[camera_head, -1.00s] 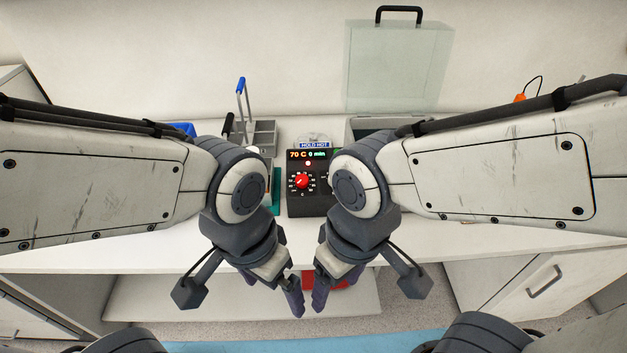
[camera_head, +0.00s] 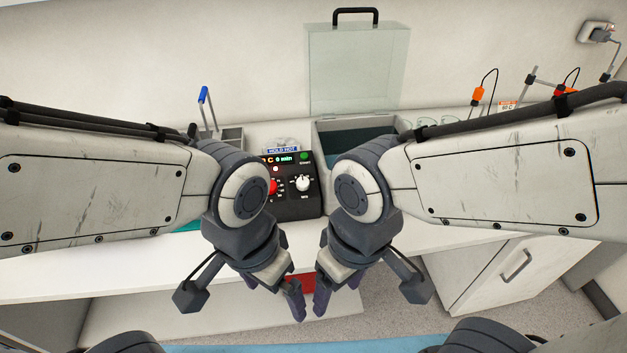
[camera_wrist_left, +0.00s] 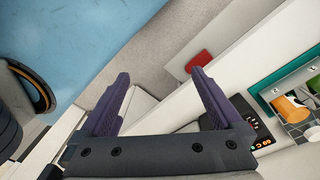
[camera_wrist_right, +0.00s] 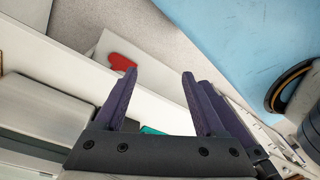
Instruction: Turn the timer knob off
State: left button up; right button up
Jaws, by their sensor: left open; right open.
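The black control box (camera_head: 296,203) stands on the counter under a "HOLD HOT" label, with its display partly hidden by my left arm. Its white knob (camera_head: 303,183) is on the right of the front face; a red knob (camera_head: 272,186) to its left is partly covered. The white knob's setting is too small to read. My left gripper (camera_head: 275,292) is open and empty, pointing down in front of the counter below the box. My right gripper (camera_head: 336,290) is likewise open and empty, just to its right. Neither touches the box.
A bath (camera_head: 328,129) with a raised clear lid (camera_head: 357,70) stands right of the box. A rack with a blue-tipped handle (camera_head: 203,95) is at the left. Orange-topped probes (camera_head: 478,94) stand far right. A red object (camera_head: 302,281) lies below the counter.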

aim_at(303, 182)
jog(key=z, duration=0.55)
jog(key=k, duration=1.3)
jog(key=i, duration=0.45)
jog(key=u, duration=0.95)
jog(key=i, duration=1.1)
jog(key=z, duration=0.25)
